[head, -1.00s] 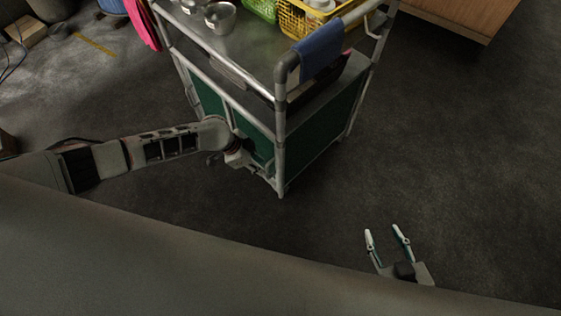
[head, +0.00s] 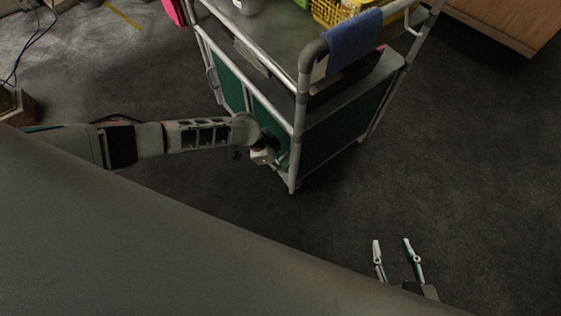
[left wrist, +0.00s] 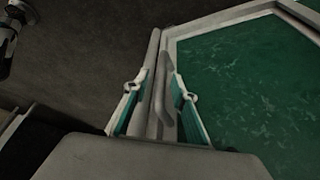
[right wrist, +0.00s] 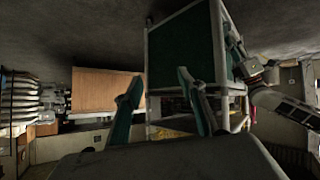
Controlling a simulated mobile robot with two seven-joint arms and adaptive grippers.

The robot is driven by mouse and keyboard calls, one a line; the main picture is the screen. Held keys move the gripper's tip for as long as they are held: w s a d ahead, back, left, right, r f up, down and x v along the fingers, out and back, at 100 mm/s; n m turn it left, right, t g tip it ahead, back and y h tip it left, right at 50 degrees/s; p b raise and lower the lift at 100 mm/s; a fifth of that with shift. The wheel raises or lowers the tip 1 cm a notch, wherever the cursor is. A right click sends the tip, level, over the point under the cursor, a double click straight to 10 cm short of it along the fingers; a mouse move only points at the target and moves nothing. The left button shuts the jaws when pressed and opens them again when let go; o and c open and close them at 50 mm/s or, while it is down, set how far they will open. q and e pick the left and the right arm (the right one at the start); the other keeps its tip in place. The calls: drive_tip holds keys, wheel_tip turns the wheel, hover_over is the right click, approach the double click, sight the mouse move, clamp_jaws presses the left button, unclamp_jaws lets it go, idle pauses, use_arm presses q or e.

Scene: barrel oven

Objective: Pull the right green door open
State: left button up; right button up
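The metal cart (head: 309,85) has green panels on its lower part. The right green door (head: 267,117) is on its front face beside the near corner post, partly hidden by my left arm; I see no clear gap at its edge. In the left wrist view it is a green panel (left wrist: 250,85) in a pale frame. My left gripper (head: 268,158) is at this door. Its fingers (left wrist: 161,85) are apart, one on each side of the upright handle (left wrist: 164,95); contact is unclear. My right gripper (head: 392,242) is open and empty above the floor.
A blue cloth (head: 354,42) hangs on the cart's rail, near a yellow basket (head: 328,12). A wooden cabinet (head: 500,22) stands at the top right. The dark floor (head: 460,150) right of the cart is clear.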

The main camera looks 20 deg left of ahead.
use_arm(q)
drive_tip(key=shift+c, duration=0.2)
clamp_jaws()
use_arm(e)
drive_tip(key=shift+s+f, duration=0.15)
drive_tip(key=shift+s, duration=0.05)
use_arm(q)
drive_tip(key=shift+a, duration=0.1)
use_arm(e)
drive_tip(key=shift+f, duration=0.1)
